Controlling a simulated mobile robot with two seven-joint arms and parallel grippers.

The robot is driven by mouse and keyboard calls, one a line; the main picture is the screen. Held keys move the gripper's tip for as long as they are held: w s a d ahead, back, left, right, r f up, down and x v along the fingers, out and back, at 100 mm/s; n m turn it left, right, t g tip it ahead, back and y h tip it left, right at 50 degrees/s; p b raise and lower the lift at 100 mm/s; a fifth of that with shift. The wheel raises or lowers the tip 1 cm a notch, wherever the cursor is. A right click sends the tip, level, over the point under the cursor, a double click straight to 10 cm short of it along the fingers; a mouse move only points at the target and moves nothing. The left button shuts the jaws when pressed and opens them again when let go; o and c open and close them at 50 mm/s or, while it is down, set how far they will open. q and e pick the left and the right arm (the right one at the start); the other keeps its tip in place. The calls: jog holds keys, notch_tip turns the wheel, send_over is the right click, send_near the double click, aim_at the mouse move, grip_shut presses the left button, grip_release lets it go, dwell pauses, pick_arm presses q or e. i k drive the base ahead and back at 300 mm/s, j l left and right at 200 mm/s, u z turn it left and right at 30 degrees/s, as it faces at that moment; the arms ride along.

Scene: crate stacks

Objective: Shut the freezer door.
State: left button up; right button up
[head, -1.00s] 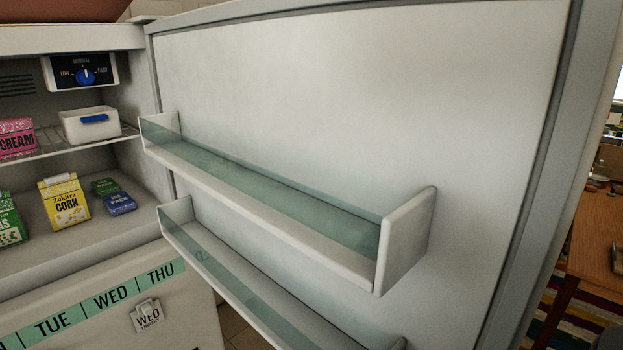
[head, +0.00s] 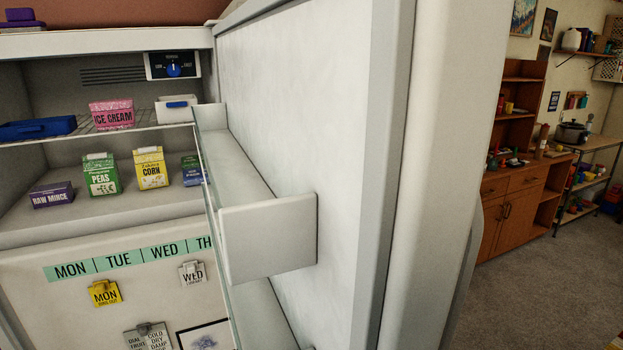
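The freezer door (head: 340,120) stands wide open, seen from its inner side and thick edge, filling the middle of the head view. Its inner shelf (head: 268,238) has a clear front and looks empty; part of a lower shelf shows below. The freezer compartment (head: 110,217) is open at the left. It holds a raw mince box (head: 52,195), a peas box (head: 101,175), a corn box (head: 150,168), an ice cream box (head: 112,115), a blue tray (head: 38,128) and a white bin (head: 178,109). Neither of my grippers is in view.
Below the compartment is a lower front panel with a weekday strip (head: 130,256) and clipped notes. Right of the door is open grey floor (head: 540,285). A wooden cabinet (head: 510,195) and a side table with a pot (head: 572,133) stand farther back.

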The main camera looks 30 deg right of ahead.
aim_at(343, 149)
jog(key=l+u, duration=0.1)
jog(key=l, duration=0.25)
jog(key=k+l+u, duration=0.1)
jog(key=l, duration=0.25)
jog(key=k+l+u, duration=0.1)
jog(key=l, duration=0.25)
jog(key=l+u, duration=0.15)
jog(key=l, duration=0.65)
jog(key=k+l+u, duration=0.15)
jog(key=l, duration=0.3)
jog(key=k+l+u, duration=0.15)
jog(key=l, duration=0.35)
jog(key=k+l+u, duration=0.15)
jog(key=l, duration=0.3)
jog(key=k+l+u, duration=0.2)
jog(key=l, duration=0.2)
jog(key=k+l+u, duration=0.15)
jog(key=i+j, duration=0.4)
jog(key=j, duration=0.2)
